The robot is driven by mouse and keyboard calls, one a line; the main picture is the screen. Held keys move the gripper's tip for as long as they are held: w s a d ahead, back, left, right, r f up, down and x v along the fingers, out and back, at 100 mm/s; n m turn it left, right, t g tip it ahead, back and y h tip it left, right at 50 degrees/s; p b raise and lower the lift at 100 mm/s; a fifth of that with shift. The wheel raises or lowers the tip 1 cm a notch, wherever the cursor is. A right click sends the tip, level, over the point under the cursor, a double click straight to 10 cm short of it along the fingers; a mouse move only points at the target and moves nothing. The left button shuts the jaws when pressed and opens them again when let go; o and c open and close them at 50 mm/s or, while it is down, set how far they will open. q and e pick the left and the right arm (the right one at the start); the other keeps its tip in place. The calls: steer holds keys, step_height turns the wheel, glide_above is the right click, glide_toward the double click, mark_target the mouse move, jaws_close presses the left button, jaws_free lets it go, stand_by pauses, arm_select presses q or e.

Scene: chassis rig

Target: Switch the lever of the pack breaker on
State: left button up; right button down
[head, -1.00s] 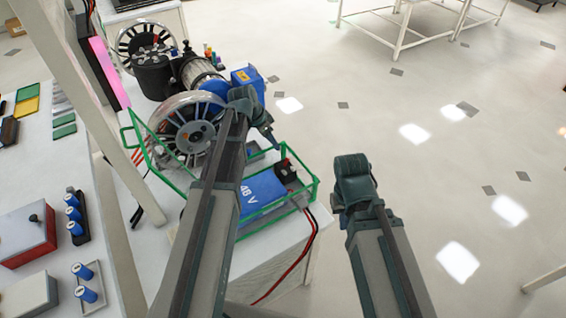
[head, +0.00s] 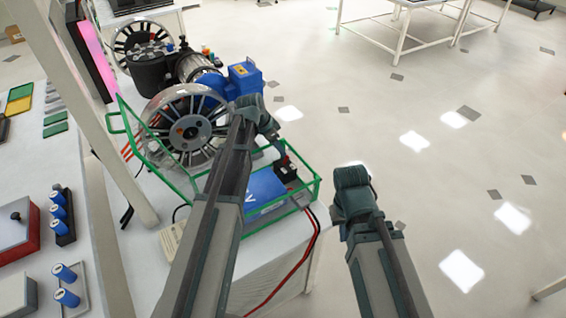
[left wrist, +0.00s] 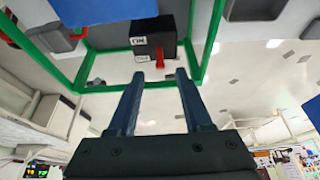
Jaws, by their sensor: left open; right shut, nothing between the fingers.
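The pack breaker (head: 288,173) is a small black box at the right end of the green frame, beside the blue battery pack (head: 266,187). In the left wrist view the breaker (left wrist: 153,38) shows two white labels and a red lever (left wrist: 159,59) on its face. My left gripper (head: 281,153) is just above the breaker in the head view. In the left wrist view my left gripper (left wrist: 161,76) is open, its fingertips below the lever in the picture and nothing between them. My right gripper (head: 337,213) is shut and empty, right of the frame.
The green frame (head: 318,186) surrounds the battery and breaker closely. A large spoked wheel (head: 190,130) and a blue motor housing (head: 246,77) stand behind. Red and black cables (head: 300,262) hang over the bench edge. Open floor lies to the right.

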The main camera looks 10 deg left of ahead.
mark_target(285, 159)
arm_select(q)
steer(key=b+x, duration=0.4)
steer(key=x, duration=0.1)
steer(key=shift+w+f, duration=0.1)
steer(key=shift+f, duration=0.3)
steer(key=shift+d, duration=0.1)
steer(key=shift+r, duration=0.1)
jaws_close()
